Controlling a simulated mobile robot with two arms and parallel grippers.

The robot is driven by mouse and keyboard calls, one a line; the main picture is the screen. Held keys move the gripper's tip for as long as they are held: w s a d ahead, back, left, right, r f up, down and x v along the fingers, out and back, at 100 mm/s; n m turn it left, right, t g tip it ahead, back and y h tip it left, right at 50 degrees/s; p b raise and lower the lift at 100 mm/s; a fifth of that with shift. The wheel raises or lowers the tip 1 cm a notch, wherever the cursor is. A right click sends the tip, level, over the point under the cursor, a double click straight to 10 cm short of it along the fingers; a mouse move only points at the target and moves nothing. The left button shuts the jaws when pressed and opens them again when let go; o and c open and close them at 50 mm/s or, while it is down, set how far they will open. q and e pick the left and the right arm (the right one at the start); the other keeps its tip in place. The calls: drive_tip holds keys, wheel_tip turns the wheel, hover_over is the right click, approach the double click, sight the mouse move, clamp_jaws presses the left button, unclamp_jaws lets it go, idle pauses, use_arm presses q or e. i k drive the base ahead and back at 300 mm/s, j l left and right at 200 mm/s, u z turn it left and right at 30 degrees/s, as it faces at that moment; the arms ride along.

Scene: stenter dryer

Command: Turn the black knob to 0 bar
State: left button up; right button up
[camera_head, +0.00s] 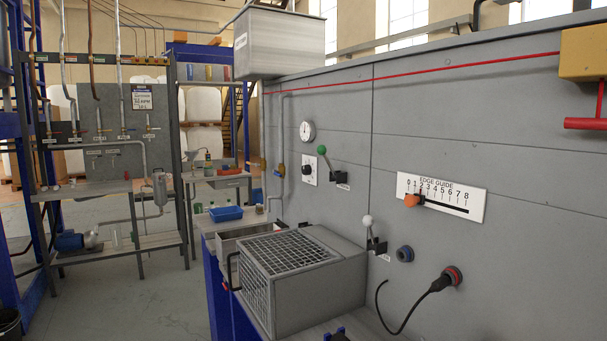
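The black knob (307,171) sits on a small white plate (309,180) on the grey machine wall. The plate's markings are too small to read, so I cannot tell the knob's setting. A round white dial gauge (307,131) is mounted just above it; its reading is too small to make out. Neither of my grippers shows clearly in the head view. A small dark and blue piece (337,335) is cut off at the bottom edge, and I cannot tell what it is.
A green-tipped lever (323,151) is close right of the knob. A white-tipped lever (368,222), the edge guide scale (440,197) and a plugged black cable (441,281) are further right. A grey mesh-fronted box (325,280) stands below. Open floor (130,300) lies left.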

sight(306, 169)
drive_tip(key=z, duration=0.4)
drive_tip(key=j+z, duration=0.15)
drive_tip(key=z, duration=0.25)
drive_tip(key=j+z, duration=0.1)
drive_tip(key=z, duration=0.25)
drive_tip(key=j+z, duration=0.25)
drive_tip(key=j, duration=0.25)
drive_tip(key=j+z, duration=0.25)
drive_tip(key=j, duration=0.25)
drive_tip(key=j+z, duration=0.25)
drive_tip(key=j, duration=0.2)
drive_tip(key=k+j+z, duration=0.25)
drive_tip(key=j, duration=0.2)
drive_tip(key=j+z, duration=0.25)
drive_tip(key=j, duration=0.25)
drive_tip(key=k, duration=0.05)
